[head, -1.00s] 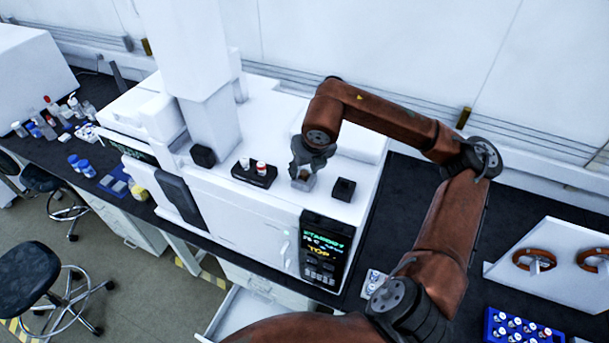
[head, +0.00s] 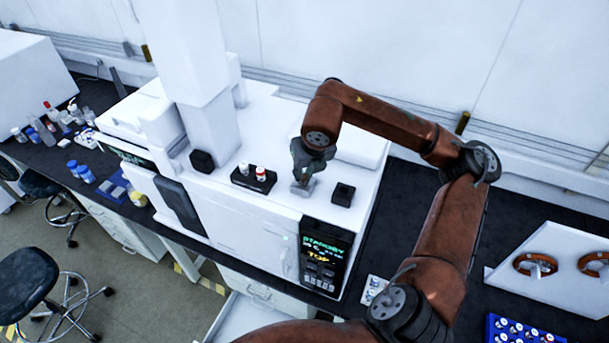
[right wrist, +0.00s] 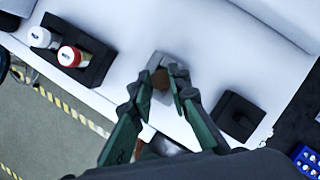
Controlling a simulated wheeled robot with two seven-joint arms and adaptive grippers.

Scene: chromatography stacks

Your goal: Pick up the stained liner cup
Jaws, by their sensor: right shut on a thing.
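The stained liner cup is a small grey square cup with a brown stained inside. It shows on top of the white instrument in the head view (head: 302,188) and between the fingertips in the right wrist view (right wrist: 164,62). My right gripper (head: 305,176) comes down on it from above, and its green and dark fingers (right wrist: 161,84) are shut on the cup. The fingers hide part of the cup, and I cannot tell whether it is clear of the surface. My left gripper is not in view.
A black square holder (head: 343,194) stands just right of the cup. A black block (head: 253,178) with a white-capped and a red-capped vial stands to the left. A control panel (head: 324,255) is on the instrument's front. A blue vial rack (head: 521,330) lies at the lower right.

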